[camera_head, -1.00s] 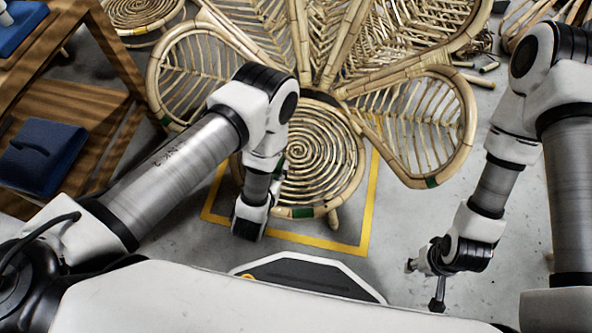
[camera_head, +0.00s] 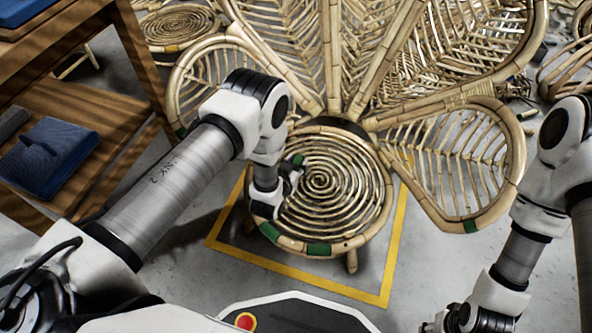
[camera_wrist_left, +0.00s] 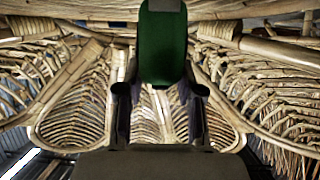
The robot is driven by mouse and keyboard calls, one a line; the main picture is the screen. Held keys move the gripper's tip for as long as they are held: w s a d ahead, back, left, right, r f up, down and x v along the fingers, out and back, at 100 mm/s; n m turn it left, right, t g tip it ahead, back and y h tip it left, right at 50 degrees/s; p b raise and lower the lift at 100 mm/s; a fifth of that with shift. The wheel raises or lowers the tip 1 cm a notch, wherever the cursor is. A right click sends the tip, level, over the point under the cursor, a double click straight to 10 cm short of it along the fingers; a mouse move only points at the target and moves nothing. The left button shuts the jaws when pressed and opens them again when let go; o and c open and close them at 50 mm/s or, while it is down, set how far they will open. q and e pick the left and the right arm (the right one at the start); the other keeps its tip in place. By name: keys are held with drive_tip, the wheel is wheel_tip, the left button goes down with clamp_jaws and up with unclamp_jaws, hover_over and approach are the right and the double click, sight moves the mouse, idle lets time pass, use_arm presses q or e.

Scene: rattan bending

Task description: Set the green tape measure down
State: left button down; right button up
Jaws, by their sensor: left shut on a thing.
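The green tape measure (camera_wrist_left: 162,48) stands up between the fingers of my left gripper (camera_wrist_left: 160,95) in the left wrist view. In the head view only a small green bit of the tape measure (camera_head: 298,160) shows beside my left gripper (camera_head: 293,178), which is shut on it. The gripper overlaps the left part of the round spiral rattan seat (camera_head: 325,205); I cannot tell its height above the seat. My right gripper (camera_head: 452,319) is at the bottom right, partly cut off by the frame, and its fingers are unclear.
The rattan chair's petal-shaped back (camera_head: 455,165) rises behind the seat. Yellow floor tape (camera_head: 310,284) frames the chair. A wooden shelf (camera_head: 110,110) with a folded blue cloth-like item (camera_head: 52,155) stands at the left. Grey floor right of the tape is free.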

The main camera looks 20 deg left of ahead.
use_arm(q)
drive_tip(key=shift+f, duration=0.85)
drive_tip(key=shift+r, duration=0.2)
drive_tip(key=shift+f, duration=0.1)
use_arm(e)
drive_tip(key=shift+f, duration=0.5)
use_arm(q)
drive_tip(key=c, duration=1.2)
unclamp_jaws()
drive_tip(key=shift+f, duration=0.1)
drive_tip(key=o, duration=0.5)
